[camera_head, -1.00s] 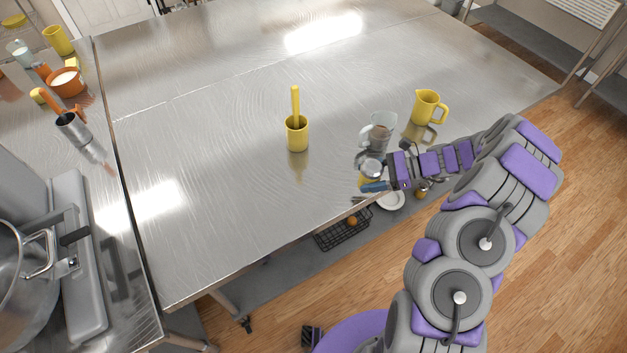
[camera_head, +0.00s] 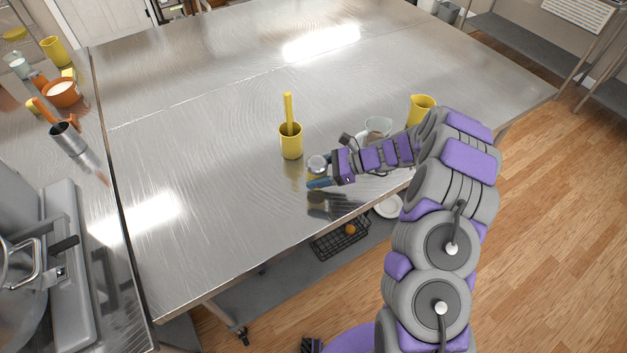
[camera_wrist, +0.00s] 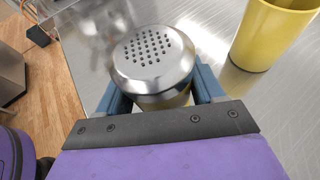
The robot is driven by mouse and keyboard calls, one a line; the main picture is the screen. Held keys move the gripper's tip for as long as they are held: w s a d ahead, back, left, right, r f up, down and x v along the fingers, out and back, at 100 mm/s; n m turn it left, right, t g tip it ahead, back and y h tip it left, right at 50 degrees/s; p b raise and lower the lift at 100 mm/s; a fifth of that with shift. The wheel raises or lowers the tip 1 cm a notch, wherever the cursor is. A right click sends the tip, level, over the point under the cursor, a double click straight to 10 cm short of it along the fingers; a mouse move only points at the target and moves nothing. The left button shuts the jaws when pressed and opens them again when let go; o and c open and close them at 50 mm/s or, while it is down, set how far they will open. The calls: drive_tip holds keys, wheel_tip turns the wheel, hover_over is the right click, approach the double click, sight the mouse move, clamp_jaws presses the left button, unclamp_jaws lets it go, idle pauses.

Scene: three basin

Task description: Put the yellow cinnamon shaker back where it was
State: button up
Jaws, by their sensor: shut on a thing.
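The yellow cinnamon shaker has a silver perforated lid (camera_wrist: 153,57), which fills the middle of the wrist view. Its yellow body shows only as a strip below the lid. My gripper (camera_head: 317,174) is shut on the shaker, with one blue finger on each side of it. In the head view the shaker (camera_head: 317,164) is upright at the fingertips, near the table's front edge. I cannot tell whether its base touches the table. The yellow cup with a yellow stick in it (camera_head: 291,143) stands just left of and behind the shaker.
The steel table (camera_head: 220,130) is clear to the left and behind. A glass measuring cup (camera_head: 378,126) and a yellow pitcher (camera_head: 421,108) stand to the right, partly behind my arm. A black wire basket (camera_head: 341,238) and a white plate (camera_head: 388,207) are on the lower shelf.

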drive_tip(key=f, duration=0.2)
drive_tip(key=f+b, duration=0.1)
drive_tip(key=shift+a+f, duration=0.3)
drive_tip(key=shift+f, duration=0.05)
drive_tip(key=shift+a, duration=0.55)
drive_tip(key=o, duration=1.1)
drive_tip(key=shift+d, duration=0.5)
drive_tip(key=shift+r, duration=0.1)
drive_tip(key=shift+d+r, duration=0.1)
drive_tip(key=p+v, duration=0.2)
drive_tip(key=v, duration=0.9)
drive_tip(key=shift+d, duration=0.25)
